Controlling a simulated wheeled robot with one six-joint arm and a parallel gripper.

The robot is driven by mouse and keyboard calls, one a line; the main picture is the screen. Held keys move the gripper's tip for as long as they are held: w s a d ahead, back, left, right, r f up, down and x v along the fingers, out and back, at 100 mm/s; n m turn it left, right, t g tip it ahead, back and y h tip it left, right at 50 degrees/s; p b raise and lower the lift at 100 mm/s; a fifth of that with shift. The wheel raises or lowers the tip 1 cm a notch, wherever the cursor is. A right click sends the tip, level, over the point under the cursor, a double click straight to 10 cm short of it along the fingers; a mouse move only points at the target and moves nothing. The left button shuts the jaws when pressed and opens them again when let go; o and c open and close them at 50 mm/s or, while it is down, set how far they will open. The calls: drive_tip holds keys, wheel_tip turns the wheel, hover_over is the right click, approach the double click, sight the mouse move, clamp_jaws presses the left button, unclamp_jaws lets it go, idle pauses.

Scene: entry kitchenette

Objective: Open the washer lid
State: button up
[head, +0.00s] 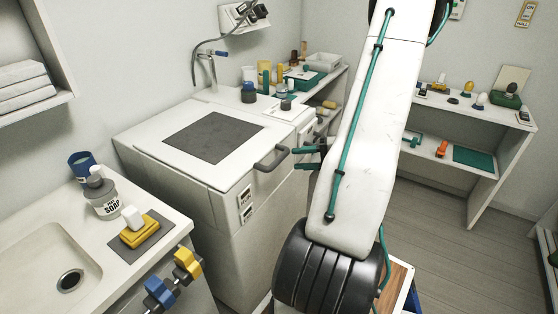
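The washer (170,190) is a white box standing left of my arm. Its lid (152,137) is white with a dark grey panel (212,136) on top, and it lies flat and closed. A grey bar handle (272,161) sticks out at the lid's front right edge. My gripper (295,158) has teal fingers and is just right of the handle, with the fingers apart and nothing seen between them. It looks close to the handle, but I cannot tell whether they touch. My arm hides part of the gripper's base.
A wall tap (213,70) and several jars stand behind the washer. A low shelf (482,112) is at the right. The floor (440,245) there is clear.

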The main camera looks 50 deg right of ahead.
sight(282, 159)
drive_tip(key=x, duration=0.7)
drive_tip(key=shift+a, duration=0.1)
clamp_jaws()
